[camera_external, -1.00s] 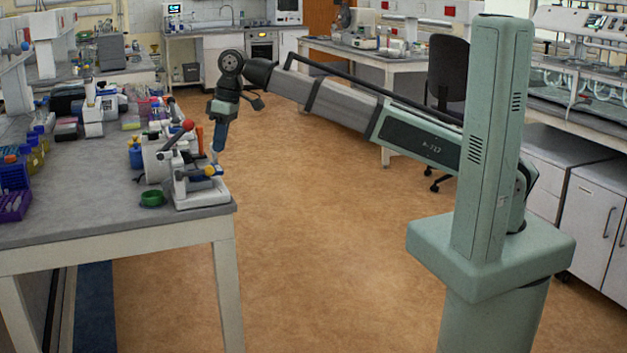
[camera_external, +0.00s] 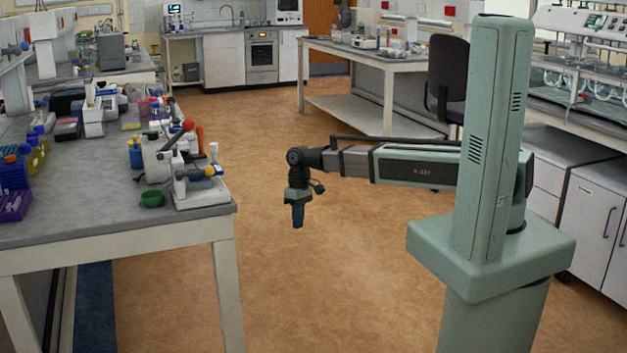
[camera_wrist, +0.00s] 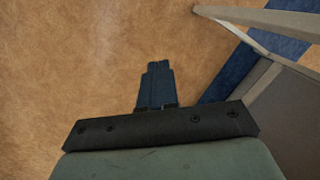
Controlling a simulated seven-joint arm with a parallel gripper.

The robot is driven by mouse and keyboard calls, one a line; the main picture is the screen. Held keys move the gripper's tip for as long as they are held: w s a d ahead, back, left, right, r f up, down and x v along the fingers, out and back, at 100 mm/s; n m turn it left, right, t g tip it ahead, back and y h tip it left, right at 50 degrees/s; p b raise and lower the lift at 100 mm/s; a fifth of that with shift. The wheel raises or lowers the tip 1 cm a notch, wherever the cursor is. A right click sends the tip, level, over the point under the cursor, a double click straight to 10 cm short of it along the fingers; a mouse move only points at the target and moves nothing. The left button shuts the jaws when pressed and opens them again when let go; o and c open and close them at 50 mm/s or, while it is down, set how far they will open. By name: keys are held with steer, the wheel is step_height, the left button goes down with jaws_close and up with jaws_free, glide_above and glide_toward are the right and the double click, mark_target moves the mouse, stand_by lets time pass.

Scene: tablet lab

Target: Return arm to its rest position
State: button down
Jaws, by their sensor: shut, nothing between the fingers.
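My gripper (camera_external: 297,224) hangs straight down over the open floor, to the right of the lab bench (camera_external: 150,234) and clear of it. My arm is drawn back and nearly level in the external view. In the wrist view the two dark blue fingers of my gripper (camera_wrist: 158,66) lie together with nothing between them, above bare brown floor.
A white tablet press (camera_external: 196,190) with a red-knobbed lever stands at the bench's right corner, beside a green bowl (camera_external: 152,198). Bottles, racks and boxes crowd the bench behind. A black chair (camera_external: 447,80) stands behind my arm. The floor (camera_external: 330,290) around my gripper is clear.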

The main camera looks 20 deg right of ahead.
steer(key=s+d+f+m+g+h, duration=0.15)
steer(key=s+d+f, duration=0.25)
steer(key=d+f, duration=0.6)
steer(key=s+d+f+m+g, duration=0.15)
steer(key=s+d+f, duration=0.25)
steer(key=d+f, duration=0.7)
steer(key=s+d+f+m+g, duration=0.1)
steer(key=s+d+f+m, duration=0.1)
steer(key=s+d+f, duration=0.2)
steer(key=s+d+f+m+g, duration=0.1)
steer(key=s+d+f+m, duration=0.1)
steer(key=s+d, duration=0.9)
steer(key=s+f, duration=0.1)
steer(key=s, duration=0.4)
steer(key=shift+s+d+f, duration=0.25)
steer(key=shift+s+f, duration=0.05)
steer(key=shift+f, duration=0.1)
